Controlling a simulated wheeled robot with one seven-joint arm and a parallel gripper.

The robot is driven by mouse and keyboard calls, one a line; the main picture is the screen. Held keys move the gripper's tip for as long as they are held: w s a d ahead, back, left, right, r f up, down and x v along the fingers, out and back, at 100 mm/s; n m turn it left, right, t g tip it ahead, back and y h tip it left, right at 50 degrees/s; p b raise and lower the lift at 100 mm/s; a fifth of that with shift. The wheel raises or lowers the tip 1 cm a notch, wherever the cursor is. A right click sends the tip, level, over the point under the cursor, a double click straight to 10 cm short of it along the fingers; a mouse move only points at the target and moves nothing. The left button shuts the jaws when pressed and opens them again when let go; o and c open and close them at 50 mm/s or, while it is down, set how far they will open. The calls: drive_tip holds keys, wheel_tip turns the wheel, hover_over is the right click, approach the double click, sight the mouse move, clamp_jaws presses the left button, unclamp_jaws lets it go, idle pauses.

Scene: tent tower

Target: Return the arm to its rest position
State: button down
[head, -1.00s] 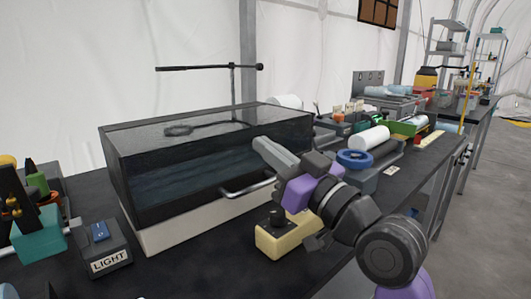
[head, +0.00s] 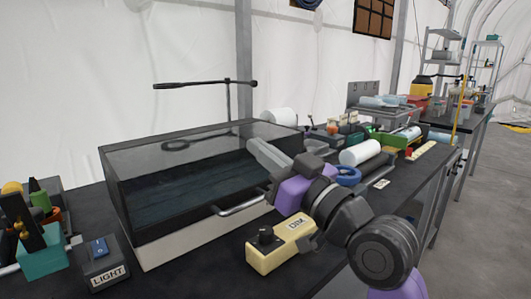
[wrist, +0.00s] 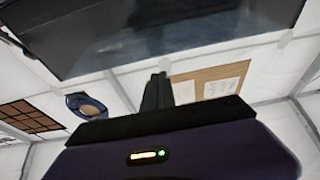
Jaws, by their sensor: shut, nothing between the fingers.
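My gripper (head: 268,158) is in front of the right end of the dark glass tank (head: 180,188), near its metal handle (head: 243,198). It points up and to the left, and its fingers are together with nothing in them. In the wrist view the closed fingers (wrist: 157,92) point toward the white tent wall and a brown notice board (wrist: 210,82). My arm bends down from there to the lower right, over the table's front edge. Whether the gripper touches the tank cannot be told.
A cream box with a dial (head: 280,243) sits just below my arm. A LIGHT switch box (head: 104,265) stands at the front left. A white roll (head: 360,152) and a blue ring (head: 347,176) lie right of the tank. The floor at right (head: 480,220) is clear.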

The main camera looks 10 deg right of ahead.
drive_tip(key=s+d+f, duration=0.1)
drive_tip(key=s, duration=0.1)
drive_tip(key=s+d+f, duration=0.3)
drive_tip(key=s+f, duration=0.1)
drive_tip(key=shift+s+d+f+b, duration=0.15)
drive_tip(key=shift+d+b, duration=0.1)
drive_tip(key=shift+b, duration=0.15)
drive_tip(key=s+d+r+m+t+h, duration=0.1)
drive_tip(key=d+r+m+t+h, duration=0.1)
drive_tip(key=d+m+t+h, duration=0.3)
drive_tip(key=s+d+f+m+h, duration=0.3)
drive_tip(key=s+f+h, duration=0.1)
drive_tip(key=f, duration=0.3)
drive_tip(key=s+d+f+m+h, duration=0.3)
drive_tip(key=s+d+f+h, duration=0.15)
drive_tip(key=f, duration=0.25)
drive_tip(key=s+a+f+n+g+y, duration=0.1)
drive_tip(key=s+f+g, duration=0.2)
drive_tip(key=s+f, duration=0.55)
drive_tip(key=s+a+f+n+g, duration=0.15)
drive_tip(key=s+f, duration=0.35)
drive_tip(key=s, duration=0.6)
drive_tip(key=s+f+n+g+y, duration=0.1)
drive_tip(key=s+f+n+g, duration=0.15)
drive_tip(key=s+f, duration=0.55)
wheel_tip(320, 180, up, 21)
drive_tip(key=s+p, duration=0.2)
drive_tip(key=p, duration=1.7)
drive_tip(key=shift+r+m+g, duration=0.2)
drive_tip(key=shift+m+g, duration=0.2)
